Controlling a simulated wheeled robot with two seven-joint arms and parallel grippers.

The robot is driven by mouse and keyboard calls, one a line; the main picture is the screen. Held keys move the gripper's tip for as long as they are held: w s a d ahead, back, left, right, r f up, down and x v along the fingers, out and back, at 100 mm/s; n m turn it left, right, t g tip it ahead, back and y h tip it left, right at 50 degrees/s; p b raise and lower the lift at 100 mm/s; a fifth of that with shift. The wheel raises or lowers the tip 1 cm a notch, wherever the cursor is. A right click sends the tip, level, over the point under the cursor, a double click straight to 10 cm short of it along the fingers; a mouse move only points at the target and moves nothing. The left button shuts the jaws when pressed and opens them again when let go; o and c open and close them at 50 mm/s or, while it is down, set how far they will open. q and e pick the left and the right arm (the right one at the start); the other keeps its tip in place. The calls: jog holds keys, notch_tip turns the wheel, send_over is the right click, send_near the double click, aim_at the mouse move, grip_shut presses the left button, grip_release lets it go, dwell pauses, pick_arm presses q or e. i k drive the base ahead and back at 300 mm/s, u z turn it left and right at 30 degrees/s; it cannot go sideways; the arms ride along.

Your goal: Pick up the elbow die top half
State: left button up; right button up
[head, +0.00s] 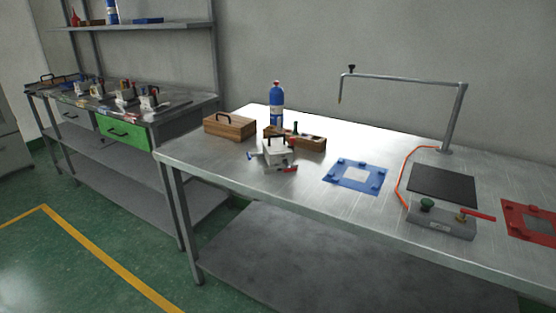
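A light grey metal die (277,155) with a dark handle on top stands on the front left part of the near metal table (310,191). A blue-handled part sticks out on its left and a red-handled part at its lower right. It looks closed, its upper part sitting on the lower. Several similar dies, one of them here (149,101), stand on the bench (181,103) at the left. I cannot tell from their look which one is the elbow die. Neither of my grippers is in view.
Behind the die are a wooden box (229,126), a wooden tray (309,144) and a blue bottle (277,104). To its right are a blue frame (340,177), a dark plate (443,184), a grey control box (441,222), a red frame (522,211) and an overhead arm (408,78).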

aim_at(276, 149)
jog(key=z, duration=0.5)
jog(key=k, duration=0.6)
jog(key=u, duration=0.15)
jog(key=i, duration=1.1)
jog(key=z, duration=0.4)
